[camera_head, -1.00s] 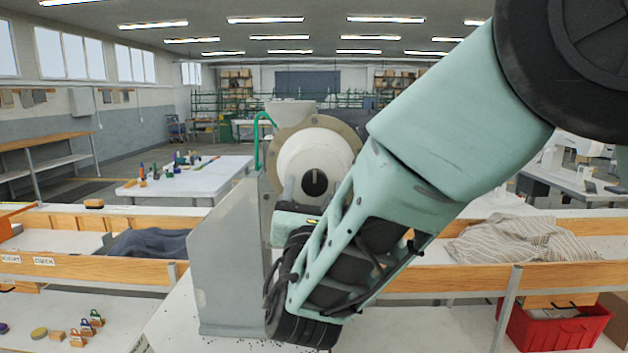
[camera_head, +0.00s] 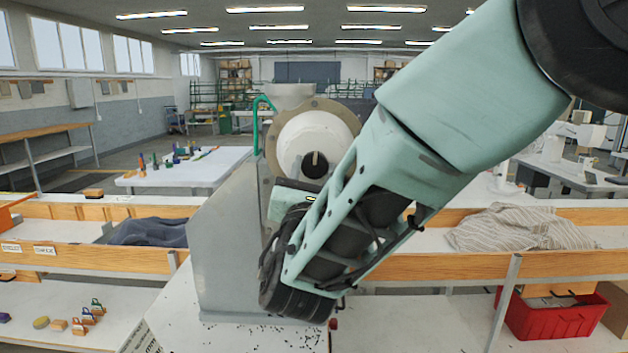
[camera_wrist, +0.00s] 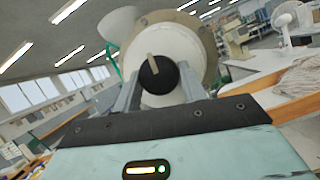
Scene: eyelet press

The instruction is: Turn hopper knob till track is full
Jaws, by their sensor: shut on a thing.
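The black hopper knob (camera_head: 316,166) with its pale pointer bar sits at the centre of a white drum (camera_head: 312,138) backed by a tan round plate. In the wrist view the knob (camera_wrist: 158,75) lies between the two grey fingers of my gripper (camera_wrist: 159,82), which is shut on it. The pointer stands near upright in the head view and leans slightly left in the tilted wrist view. A pale hopper funnel (camera_head: 288,92) sits above the drum. A grey upright plate (camera_head: 226,250) stands at the left. I cannot make out the track or its fill.
Small dark specks (camera_head: 240,336) lie scattered on the white bench around the machine's base. A green bent tube (camera_head: 256,125) rises beside the funnel. Wooden-edged shelves with dark cloth (camera_head: 148,232) and striped cloth (camera_head: 525,230) flank the machine. A red bin (camera_head: 550,318) is at lower right.

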